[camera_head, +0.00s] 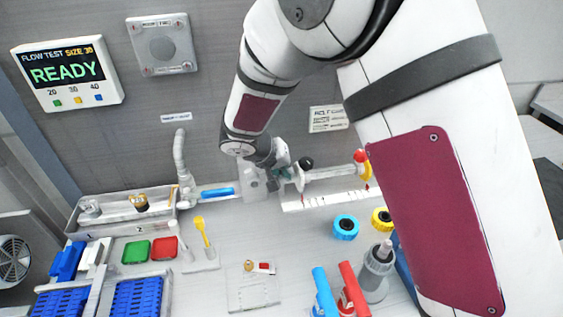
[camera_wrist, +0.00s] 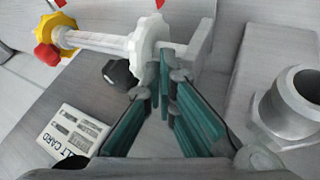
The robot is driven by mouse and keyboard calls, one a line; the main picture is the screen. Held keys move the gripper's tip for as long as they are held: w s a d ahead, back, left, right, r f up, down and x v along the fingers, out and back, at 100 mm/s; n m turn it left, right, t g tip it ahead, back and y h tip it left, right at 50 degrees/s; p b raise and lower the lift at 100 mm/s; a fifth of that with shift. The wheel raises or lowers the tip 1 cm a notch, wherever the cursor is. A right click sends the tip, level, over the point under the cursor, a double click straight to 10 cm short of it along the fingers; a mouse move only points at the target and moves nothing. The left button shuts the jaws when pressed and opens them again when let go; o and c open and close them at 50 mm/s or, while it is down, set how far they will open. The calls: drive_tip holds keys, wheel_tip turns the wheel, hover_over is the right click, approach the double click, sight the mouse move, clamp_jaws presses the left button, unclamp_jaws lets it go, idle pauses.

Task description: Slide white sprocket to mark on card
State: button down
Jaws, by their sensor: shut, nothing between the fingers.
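The white sprocket (camera_wrist: 148,42) sits on a pale rod in the wrist view, with a toothed rim. A yellow sprocket (camera_wrist: 55,32) and a red knob (camera_wrist: 47,57) are at the rod's far left end. My gripper (camera_wrist: 167,75) is shut and empty, its teal fingertips close beside the white sprocket's right face; I cannot tell if they touch. In the head view my gripper (camera_head: 286,172) is at the rod's left part, and the white sprocket is hard to make out.
A black knob (camera_wrist: 118,75) stands below the rod, near the fingers. A metal nut-like fitting (camera_wrist: 290,108) is at the right of the wrist view. A white scale strip (camera_head: 325,201) lies below the rod. Blue ring (camera_head: 346,227) and bottles stand in front.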

sight(304, 169)
drive_tip(key=shift+w+d+f, duration=0.15)
drive_tip(key=shift+w+f, duration=0.1)
drive_tip(key=shift+f, duration=0.05)
drive_tip(key=shift+d, duration=0.1)
drive_tip(key=d, duration=0.2)
drive_tip(key=w+d+b, duration=0.1)
drive_tip(key=shift+d, duration=0.4)
